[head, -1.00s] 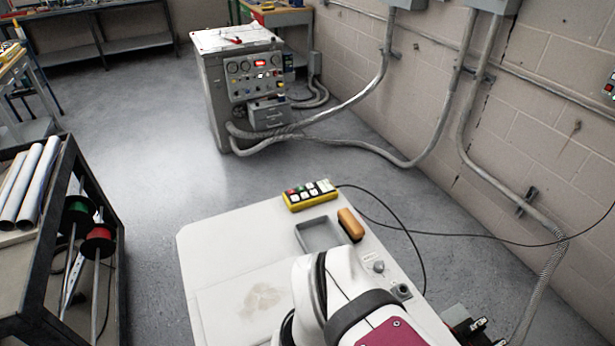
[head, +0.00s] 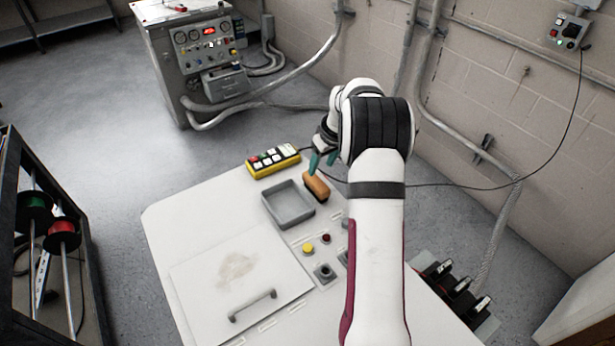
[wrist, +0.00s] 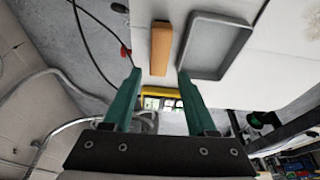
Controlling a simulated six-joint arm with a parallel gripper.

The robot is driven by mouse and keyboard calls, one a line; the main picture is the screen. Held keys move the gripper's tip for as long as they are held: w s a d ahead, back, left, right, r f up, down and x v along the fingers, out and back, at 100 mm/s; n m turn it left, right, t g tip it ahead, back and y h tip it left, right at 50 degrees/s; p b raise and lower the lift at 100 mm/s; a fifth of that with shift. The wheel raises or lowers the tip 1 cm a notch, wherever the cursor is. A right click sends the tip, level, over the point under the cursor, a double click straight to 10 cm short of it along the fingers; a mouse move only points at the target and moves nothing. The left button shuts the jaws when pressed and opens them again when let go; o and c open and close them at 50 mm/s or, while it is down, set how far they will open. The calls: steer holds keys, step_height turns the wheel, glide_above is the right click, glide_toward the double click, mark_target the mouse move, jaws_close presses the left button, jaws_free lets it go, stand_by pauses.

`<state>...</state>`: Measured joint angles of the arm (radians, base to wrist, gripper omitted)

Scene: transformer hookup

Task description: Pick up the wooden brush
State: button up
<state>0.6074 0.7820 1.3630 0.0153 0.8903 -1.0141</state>
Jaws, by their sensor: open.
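The wooden brush (head: 316,188) lies on the white top of my base, just right of a grey tray; its orange-brown back faces up and dark bristles show below. In the wrist view the brush (wrist: 161,48) appears beyond the fingertips, between their lines. My gripper (head: 322,160) is above the far end of the brush, its green fingers pointing down. In the wrist view the gripper (wrist: 158,75) is open with nothing between its fingers. The arm hides part of the wrist in the head view.
The empty grey tray (head: 288,208) sits close beside the brush. A yellow button box (head: 273,161) lies behind it, its black cable running right. Buttons (head: 308,248) and a handled lid (head: 240,285) are nearer. A control cabinet (head: 190,60) stands on the floor beyond.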

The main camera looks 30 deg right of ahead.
mark_target(317, 181)
steer(key=x, duration=1)
steer(key=shift+s+f, duration=0.1)
steer(key=shift+f, duration=0.15)
steer(key=shift+f, duration=0.25)
jaws_close()
